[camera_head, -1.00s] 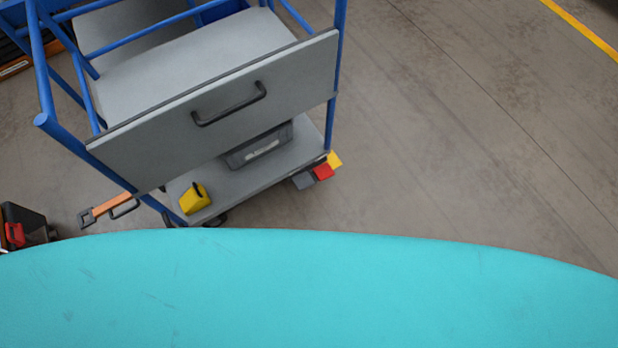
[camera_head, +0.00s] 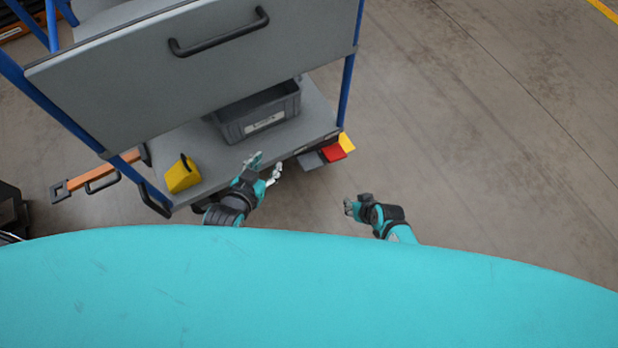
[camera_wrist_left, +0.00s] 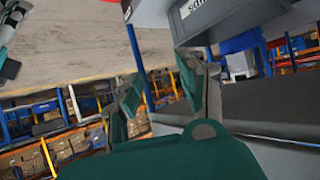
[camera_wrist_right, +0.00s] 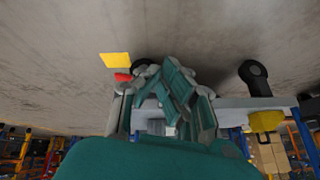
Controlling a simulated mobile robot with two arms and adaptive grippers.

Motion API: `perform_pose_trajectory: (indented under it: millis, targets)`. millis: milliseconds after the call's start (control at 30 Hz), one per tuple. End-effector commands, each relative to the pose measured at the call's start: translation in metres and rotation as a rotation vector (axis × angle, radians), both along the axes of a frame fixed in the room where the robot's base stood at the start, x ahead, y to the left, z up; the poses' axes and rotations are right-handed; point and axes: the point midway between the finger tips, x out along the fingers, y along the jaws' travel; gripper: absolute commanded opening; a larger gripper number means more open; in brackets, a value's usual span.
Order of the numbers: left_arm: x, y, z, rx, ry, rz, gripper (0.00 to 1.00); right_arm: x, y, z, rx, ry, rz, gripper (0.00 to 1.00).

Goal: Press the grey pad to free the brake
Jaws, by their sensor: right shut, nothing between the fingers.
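The grey pad (camera_head: 310,160) sticks out low at the cart's near right corner, beside a red pad (camera_head: 334,152) and a yellow pad (camera_head: 346,142). My left gripper (camera_head: 266,166) is open and empty at the cart's lower front edge, left of the grey pad and apart from it. My right gripper (camera_head: 350,207) is shut and empty, nearer to me and right of the grey pad, with a gap between. The right wrist view shows the yellow pad (camera_wrist_right: 116,59) and red pad (camera_wrist_right: 122,77) beyond the fingers; I cannot make out the grey pad there.
The cart's lower deck holds a grey bin (camera_head: 255,112) and a yellow block (camera_head: 183,174). A grey panel with a black handle (camera_head: 218,35) stands above. An orange bar (camera_head: 105,178) sticks out at left. The floor right of the cart is clear.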

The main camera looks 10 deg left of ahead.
Motion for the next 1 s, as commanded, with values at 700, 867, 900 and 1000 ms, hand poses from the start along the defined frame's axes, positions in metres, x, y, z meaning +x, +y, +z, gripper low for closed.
perform_pose_trajectory:
  millis: [700,867,900,1000]
  targets:
    - [0.002,-0.007,0.181,-0.116,-0.476,-0.009,0.40,0.104,0.086,0.045,0.174,-0.199,0.182,0.00]
    - [0.002,-0.007,0.183,-0.119,-0.489,-0.010,0.40,0.104,0.086,0.044,0.173,-0.198,0.181,0.00]
    - [0.002,-0.007,0.185,-0.123,-0.502,-0.011,0.40,0.104,0.086,0.043,0.173,-0.198,0.181,0.00]
    - [0.003,-0.009,0.195,-0.140,-0.566,-0.015,0.40,0.104,0.085,0.039,0.174,-0.198,0.182,0.00]
